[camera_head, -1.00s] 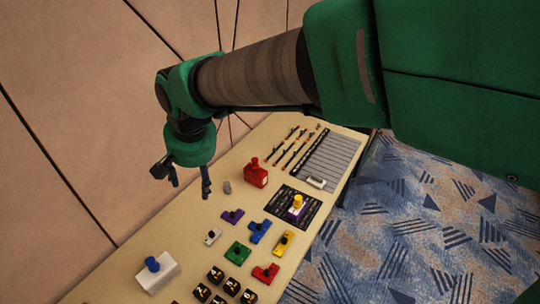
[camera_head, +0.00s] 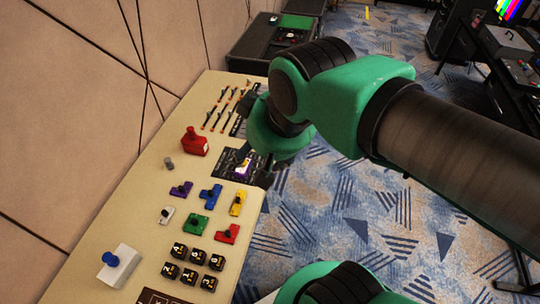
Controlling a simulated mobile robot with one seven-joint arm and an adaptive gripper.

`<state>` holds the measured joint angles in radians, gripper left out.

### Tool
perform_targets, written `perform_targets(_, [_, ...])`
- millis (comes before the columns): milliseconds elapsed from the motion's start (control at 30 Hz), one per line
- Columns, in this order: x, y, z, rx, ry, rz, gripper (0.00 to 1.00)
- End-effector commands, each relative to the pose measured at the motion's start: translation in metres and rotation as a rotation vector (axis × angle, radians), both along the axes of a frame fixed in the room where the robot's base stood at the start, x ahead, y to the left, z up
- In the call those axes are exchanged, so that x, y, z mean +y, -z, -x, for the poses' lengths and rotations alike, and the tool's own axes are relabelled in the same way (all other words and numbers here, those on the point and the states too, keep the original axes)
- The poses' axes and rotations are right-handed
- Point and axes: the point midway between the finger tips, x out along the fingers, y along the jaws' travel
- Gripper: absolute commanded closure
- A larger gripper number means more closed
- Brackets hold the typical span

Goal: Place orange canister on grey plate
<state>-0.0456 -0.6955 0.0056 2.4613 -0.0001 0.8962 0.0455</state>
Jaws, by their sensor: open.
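No clearly orange canister shows; the nearest match is a red canister-like block (camera_head: 195,142) with a knob on top, upright on the table. A small yellow-topped piece with a purple and white base (camera_head: 243,168) stands on a black printed mat (camera_head: 228,160). The grey lined plate from the earlier view is mostly hidden behind my wrist; only a dark strip (camera_head: 238,125) shows there. My gripper (camera_head: 268,172) is open, above the table's right edge beside the black mat, apart from the red block. Its fingertips are small and partly hidden.
A grey cylinder (camera_head: 168,163), coloured blocks (camera_head: 198,224), numbered black cubes (camera_head: 188,274) and a white block with a blue knob (camera_head: 119,266) stand on the table (camera_head: 130,205). Thin rods (camera_head: 215,115) lie at the far end. A wall borders the left; carpet lies right.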

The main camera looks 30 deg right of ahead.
Motion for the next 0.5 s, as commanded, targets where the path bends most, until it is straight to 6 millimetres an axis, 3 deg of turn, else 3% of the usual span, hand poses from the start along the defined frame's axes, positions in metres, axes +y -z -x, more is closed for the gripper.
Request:
perform_targets(200, [-0.014,0.005,0.019,-0.017,0.007,0.019,0.40])
perform_targets(500, [-0.015,0.006,0.020,-0.018,0.006,0.021,0.40])
